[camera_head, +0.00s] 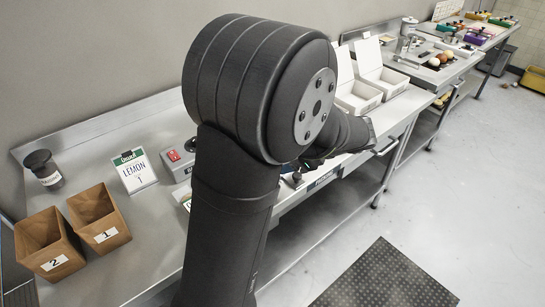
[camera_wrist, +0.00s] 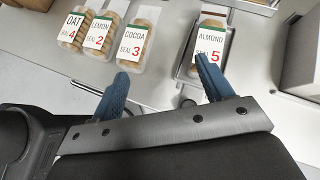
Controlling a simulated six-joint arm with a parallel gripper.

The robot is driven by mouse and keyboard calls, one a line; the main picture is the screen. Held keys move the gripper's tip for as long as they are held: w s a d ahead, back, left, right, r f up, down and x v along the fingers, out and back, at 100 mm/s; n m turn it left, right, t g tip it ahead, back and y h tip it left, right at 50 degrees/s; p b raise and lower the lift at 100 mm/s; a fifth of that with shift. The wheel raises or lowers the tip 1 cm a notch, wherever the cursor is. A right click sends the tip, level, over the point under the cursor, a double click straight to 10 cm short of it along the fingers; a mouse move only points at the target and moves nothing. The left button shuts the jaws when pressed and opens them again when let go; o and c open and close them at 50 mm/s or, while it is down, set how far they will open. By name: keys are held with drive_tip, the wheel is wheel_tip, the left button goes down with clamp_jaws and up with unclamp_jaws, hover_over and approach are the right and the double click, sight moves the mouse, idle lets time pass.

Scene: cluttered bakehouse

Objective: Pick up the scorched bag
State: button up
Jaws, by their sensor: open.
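In the wrist view, several clear bags of biscuits with printed labels lie on the steel bench: OAT 4 (camera_wrist: 74,31), LEMON 2 (camera_wrist: 101,38), COCOA 3 (camera_wrist: 132,47) and ALMOND 5 (camera_wrist: 209,40). The almond bag lies on a metal tray (camera_wrist: 188,66), apart from the row of three. I cannot tell which bag is scorched. My gripper (camera_wrist: 161,78) is open and empty, its blue fingers apart. The right finger overlaps the lower part of the almond bag in the picture; contact cannot be judged. In the head view, my arm hides the gripper and most bags.
Brown bins marked 2 (camera_head: 51,264) and 1 (camera_head: 106,238) stand at the bench's left. White open boxes (camera_head: 384,81) are farther right.

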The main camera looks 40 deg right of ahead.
drive_tip(key=s+d+f+m+t+h, duration=0.2)
drive_tip(key=s+d+m+t+h, duration=0.15)
drive_tip(key=s+d+m, duration=0.2)
drive_tip(key=shift+t, duration=0.25)
drive_tip(key=x, duration=1.1)
drive_tip(key=shift+w+a, duration=0.3)
drive_tip(key=shift+a, duration=0.05)
drive_tip(key=shift+d+r+x, duration=0.1)
drive_tip(key=shift+x, duration=1.25)
drive_tip(key=shift+d+r+x, duration=0.1)
drive_tip(key=shift+r+x, duration=0.05)
drive_tip(key=shift+x, duration=1.25)
drive_tip(key=shift+w, duration=0.1)
drive_tip(key=c, duration=1.2)
drive_tip(key=shift+r, duration=0.15)
